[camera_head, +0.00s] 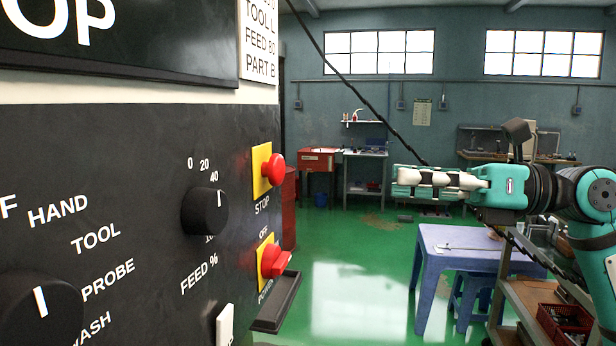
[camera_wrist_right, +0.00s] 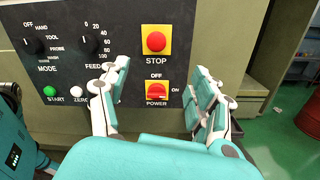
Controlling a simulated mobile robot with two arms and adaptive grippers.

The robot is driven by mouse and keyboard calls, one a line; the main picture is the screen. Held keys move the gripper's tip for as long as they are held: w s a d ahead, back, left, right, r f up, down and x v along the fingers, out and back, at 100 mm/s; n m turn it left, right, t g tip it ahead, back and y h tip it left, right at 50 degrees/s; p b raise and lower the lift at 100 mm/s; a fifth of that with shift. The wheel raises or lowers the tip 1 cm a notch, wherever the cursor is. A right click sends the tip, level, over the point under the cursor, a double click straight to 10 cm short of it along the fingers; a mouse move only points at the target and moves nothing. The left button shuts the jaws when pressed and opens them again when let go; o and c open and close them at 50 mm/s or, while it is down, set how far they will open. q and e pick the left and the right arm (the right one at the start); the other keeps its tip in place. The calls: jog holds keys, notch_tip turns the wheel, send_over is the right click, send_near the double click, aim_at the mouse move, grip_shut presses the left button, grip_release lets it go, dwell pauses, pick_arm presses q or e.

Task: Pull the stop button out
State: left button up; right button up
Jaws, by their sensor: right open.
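The stop button is a red mushroom knob on a yellow square plate, on the dark control panel. It is in the head view (camera_head: 274,169), right of the feed dial, and in the right wrist view (camera_wrist_right: 156,41), at the upper middle above the power switch. My right gripper shows in the head view (camera_head: 398,182), right of the panel and clear of it. In the right wrist view its two fingers (camera_wrist_right: 158,88) are spread wide, one on each side, with nothing between them. The stop button lies beyond the fingertips, untouched. My left gripper is not recognisable in either view.
A red power switch (camera_wrist_right: 156,91) on a yellow plate sits just below the stop button. The black feed dial (camera_head: 205,211) is left of it, and a small dark ledge (camera_head: 277,301) juts out below. A purple table (camera_head: 458,243) stands behind. Green floor is open in the middle.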

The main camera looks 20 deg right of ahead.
jog(key=p, duration=0.5)
send_near(282, 174)
jog(key=r, duration=0.1)
jog(key=shift+n, duration=0.3)
jog(key=p+x, duration=0.1)
jog(key=x, duration=0.2)
jog(key=p+x, duration=0.1)
jog(key=x, duration=0.2)
jog(key=p+x, duration=0.1)
jog(key=x, duration=0.2)
jog(key=shift+a+f, duration=0.1)
jog(key=shift+f, duration=0.25)
jog(key=shift+w+a+p, duration=0.2)
jog(key=shift+a+p, duration=0.05)
jog(key=shift+p, duration=0.1)
jog(key=shift+w+a+f, duration=0.1)
pick_arm(q)
notch_tip(282, 174, up, 8)
jog(key=shift+s+a+r, duration=0.15)
jog(key=shift+s+r, duration=0.1)
jog(key=shift+s, duration=0.05)
jog(key=shift+s, duration=0.1)
